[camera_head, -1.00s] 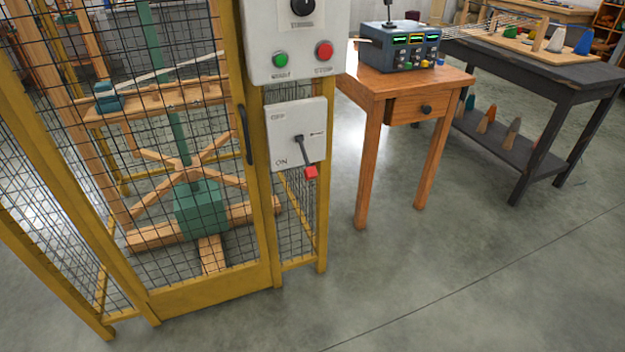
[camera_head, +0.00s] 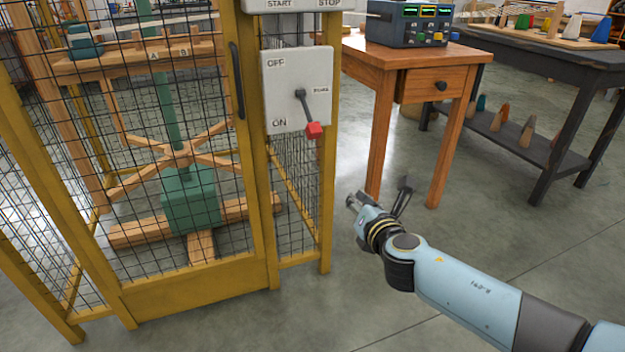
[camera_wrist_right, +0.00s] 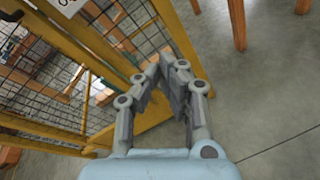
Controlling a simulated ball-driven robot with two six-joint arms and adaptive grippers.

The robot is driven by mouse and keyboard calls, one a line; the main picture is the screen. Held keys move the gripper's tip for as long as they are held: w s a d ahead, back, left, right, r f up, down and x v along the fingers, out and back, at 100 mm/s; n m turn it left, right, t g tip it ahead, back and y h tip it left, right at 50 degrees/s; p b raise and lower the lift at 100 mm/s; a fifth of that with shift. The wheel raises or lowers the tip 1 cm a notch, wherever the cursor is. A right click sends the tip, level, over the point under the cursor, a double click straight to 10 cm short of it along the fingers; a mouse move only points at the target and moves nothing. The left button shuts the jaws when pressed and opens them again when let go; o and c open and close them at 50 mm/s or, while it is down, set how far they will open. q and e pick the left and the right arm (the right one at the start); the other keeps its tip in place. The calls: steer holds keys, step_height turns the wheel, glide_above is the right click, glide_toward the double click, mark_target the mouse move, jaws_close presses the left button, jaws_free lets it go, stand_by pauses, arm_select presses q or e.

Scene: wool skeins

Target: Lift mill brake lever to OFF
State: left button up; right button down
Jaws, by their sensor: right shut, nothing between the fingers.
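The brake lever (camera_head: 308,112) is a dark arm with a red end on a white plate (camera_head: 280,85) on the yellow cage. It slants down and to the right from its pivot, with its red end at the plate's bottom edge. OFF is printed at the top of the plate and ON at the lower left. My right gripper (camera_head: 378,194) is below and right of the lever, apart from it, shut and empty. Its fingers also show in the right wrist view (camera_wrist_right: 173,66), where the lever is not visible. My left gripper is not in view.
The yellow mesh cage (camera_head: 195,275) fills the left, with a green and wooden mill (camera_head: 190,200) inside. A wooden table (camera_head: 385,120) with a control box (camera_head: 405,25) stands behind my right gripper. A dark bench (camera_head: 545,60) is farther right. Floor is clear in front.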

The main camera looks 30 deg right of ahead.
arm_select(q)
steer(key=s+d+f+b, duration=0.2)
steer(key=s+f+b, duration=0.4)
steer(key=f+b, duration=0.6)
steer(key=b, duration=0.8)
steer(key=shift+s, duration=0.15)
arm_select(e)
steer(key=w+a+n+t, duration=0.2)
steer(key=w+n+t, duration=0.4)
steer(key=w+n, duration=0.1)
steer(key=shift+w+f+n+t+y, duration=0.15)
steer(key=shift+w+n+t+y, duration=0.2)
steer(key=shift+w, duration=0.5)
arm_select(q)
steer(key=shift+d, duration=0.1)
arm_select(e)
steer(key=shift+a, duration=0.1)
steer(key=shift+w, duration=0.1)
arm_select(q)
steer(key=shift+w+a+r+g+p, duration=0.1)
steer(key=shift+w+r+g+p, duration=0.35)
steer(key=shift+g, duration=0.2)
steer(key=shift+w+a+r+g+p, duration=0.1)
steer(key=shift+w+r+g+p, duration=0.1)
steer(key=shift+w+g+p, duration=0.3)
arm_select(e)
steer(key=w+d+r, duration=0.1)
steer(key=w+r, duration=0.5)
steer(key=w, duration=0.1)
steer(key=shift+d, duration=0.35)
